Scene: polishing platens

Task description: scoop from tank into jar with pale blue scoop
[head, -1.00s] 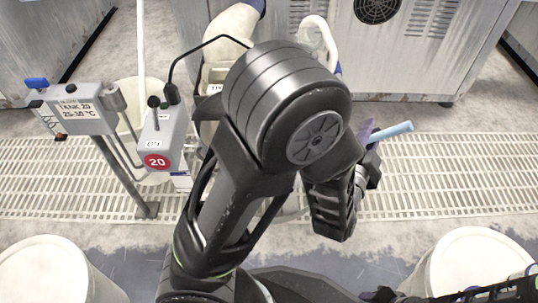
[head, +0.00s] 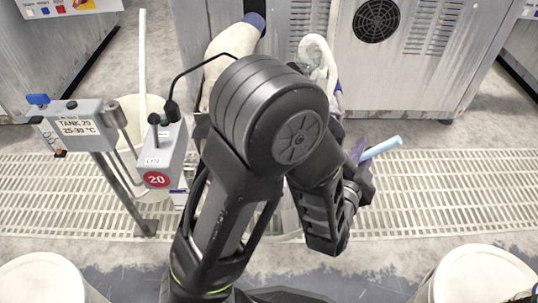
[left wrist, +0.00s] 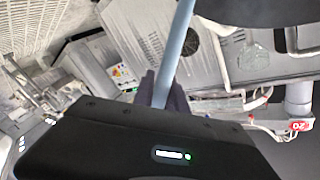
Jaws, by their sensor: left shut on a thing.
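The pale blue scoop (head: 382,147) shows as a light blue handle sticking out to the right of my left gripper (head: 360,168). My left gripper is shut on this handle. The handle also runs up from the dark fingers in the left wrist view (left wrist: 177,45). The scoop's bowl is not visible. A grey box labelled "TANK 20, 25-30 °C" (head: 76,126) and a grey unit with a red "20" disc (head: 160,160) stand left of my arm. My arm hides much of what is behind it. I cannot pick out the jar. My right gripper is not in view.
A pale round container (head: 145,108) stands behind the grey units. White drums stand at the lower left (head: 42,280) and lower right (head: 482,277). A metal cabinet with a fan (head: 376,20) closes off the back. Grated floor (head: 455,190) is clear on the right.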

